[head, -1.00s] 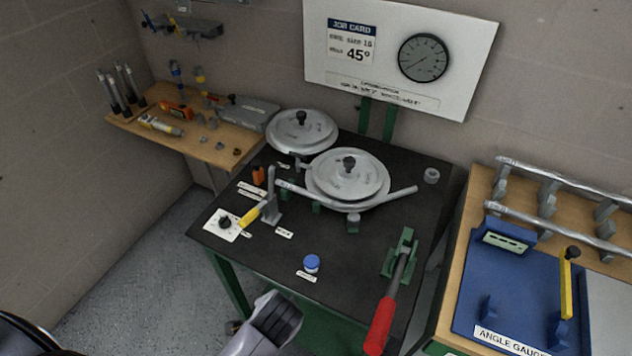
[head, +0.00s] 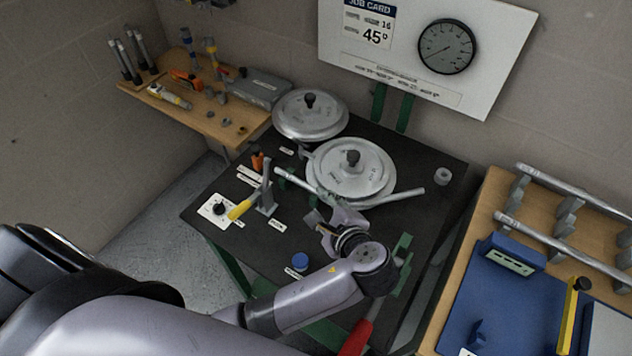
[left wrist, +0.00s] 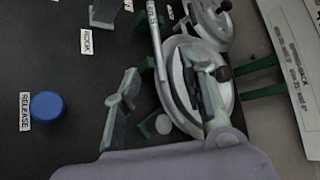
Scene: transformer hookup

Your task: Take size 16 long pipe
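Two long grey pipes lie on the rack at the right in the head view: a back pipe (head: 578,191) and a front pipe (head: 560,237). I cannot read a size on either. A thin light pipe (head: 408,196), which looks bent, lies along the front of the round bender former (head: 350,172); it also shows in the left wrist view (left wrist: 156,42). My left gripper (head: 332,226) is over the black bench in front of that former. In the left wrist view the left gripper's fingers (left wrist: 168,98) are spread, with nothing seen held. My right gripper is out of view.
A second round former (head: 310,114) stands behind. A yellow-handled lever (head: 241,210), a blue button (head: 300,261) and a red-handled lever (head: 356,338) are near my left arm. A blue angle gauge (head: 510,300) is below the rack. The job card (head: 368,25) reads size 16, 45°.

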